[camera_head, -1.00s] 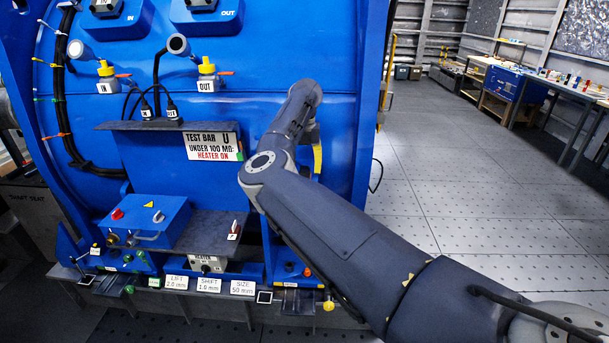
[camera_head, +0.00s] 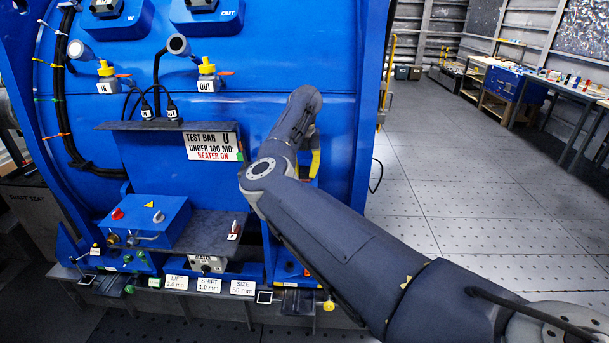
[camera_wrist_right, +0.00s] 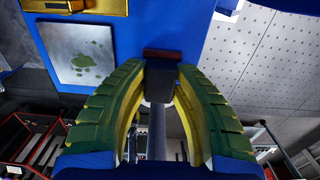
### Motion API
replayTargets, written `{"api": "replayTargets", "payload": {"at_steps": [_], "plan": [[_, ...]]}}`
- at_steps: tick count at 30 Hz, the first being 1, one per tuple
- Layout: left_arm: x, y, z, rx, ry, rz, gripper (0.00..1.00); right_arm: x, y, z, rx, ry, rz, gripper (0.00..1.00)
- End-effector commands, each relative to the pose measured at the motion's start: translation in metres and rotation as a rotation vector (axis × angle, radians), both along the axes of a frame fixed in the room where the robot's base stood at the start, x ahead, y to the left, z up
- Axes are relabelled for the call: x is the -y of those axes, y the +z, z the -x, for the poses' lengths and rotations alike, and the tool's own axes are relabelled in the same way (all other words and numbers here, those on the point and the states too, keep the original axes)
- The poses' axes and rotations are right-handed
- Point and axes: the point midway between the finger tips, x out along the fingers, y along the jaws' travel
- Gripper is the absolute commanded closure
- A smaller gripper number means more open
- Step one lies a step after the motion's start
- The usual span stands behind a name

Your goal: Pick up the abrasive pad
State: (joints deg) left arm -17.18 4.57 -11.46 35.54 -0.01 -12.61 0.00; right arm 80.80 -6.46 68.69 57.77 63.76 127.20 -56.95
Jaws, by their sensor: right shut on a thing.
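In the right wrist view, the yellow-and-green fingers of my right gripper (camera_wrist_right: 161,82) curve inward. Their tips are closed on a small dark grey block with a dark red strip at its far edge, which looks like the abrasive pad (camera_wrist_right: 163,54). The pad is in front of a blue surface; I cannot tell whether it touches it. In the head view, my right arm covers most of the gripper, and only a yellow part of it (camera_head: 315,163) shows against the blue housing. The pad is hidden there. My left gripper is not in view.
A metal plate (camera_wrist_right: 87,53) with a green stain is on the blue surface. In the head view, the blue housing (camera_head: 270,75) has valves and cables, with a blue box (camera_head: 150,218) on a ledge below. Open floor (camera_head: 470,200) lies to the right.

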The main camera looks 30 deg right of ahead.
Motion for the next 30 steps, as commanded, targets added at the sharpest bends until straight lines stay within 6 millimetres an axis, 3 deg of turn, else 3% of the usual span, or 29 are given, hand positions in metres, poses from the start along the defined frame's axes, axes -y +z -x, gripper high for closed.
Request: {"api": "replayTargets", "payload": {"at_steps": [11, 17, 23, 30], "plan": [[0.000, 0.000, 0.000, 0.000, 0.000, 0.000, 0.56, 0.000, 0.001, 0.000, 0.000, 0.000, 0.000, 1.00], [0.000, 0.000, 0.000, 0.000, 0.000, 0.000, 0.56, 0.000, 0.014, 0.000, 0.001, 0.000, 0.000, 1.00], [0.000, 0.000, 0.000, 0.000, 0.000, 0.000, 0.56, 0.000, 0.045, -0.001, 0.003, -0.001, -0.001, 1.00], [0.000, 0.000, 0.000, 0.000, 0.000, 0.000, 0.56, 0.000, 0.101, -0.001, 0.003, 0.000, 0.000, 1.00]]}}
